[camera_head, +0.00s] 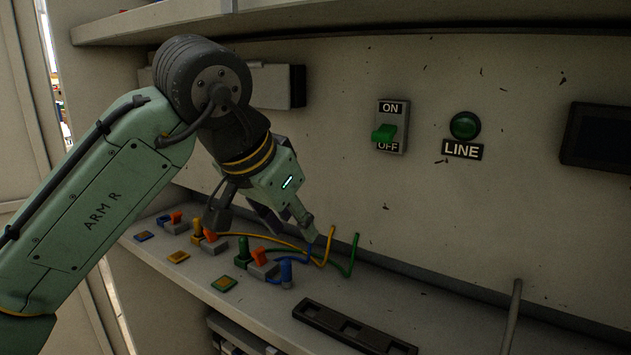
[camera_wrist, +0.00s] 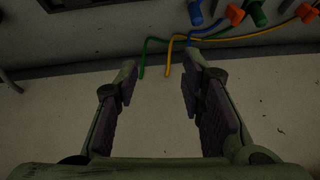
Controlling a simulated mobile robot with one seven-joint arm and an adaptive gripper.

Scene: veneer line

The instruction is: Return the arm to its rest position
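My arm (camera_head: 95,200) reaches from the left over the shelf, bent down at the wrist. My gripper (camera_head: 291,228) hangs above the back of the shelf, near the cable ends. In the wrist view my gripper (camera_wrist: 162,72) has its fingers spread, with nothing held between them. Beyond the fingertips, the ends of the green cable (camera_wrist: 143,62) and yellow cable (camera_wrist: 169,60) show. The blue cable (camera_head: 309,250) passes close to one fingertip; I cannot tell whether they touch.
Blue (camera_head: 286,272), green (camera_head: 243,252) and yellow (camera_head: 197,232) plugs stand by orange-levered blocks on the shelf (camera_head: 225,295). A dark slotted strip (camera_head: 352,328) lies in front. The back wall carries an ON/OFF switch (camera_head: 391,128) and a green LINE lamp (camera_head: 463,125). An upper shelf (camera_head: 160,22) overhangs.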

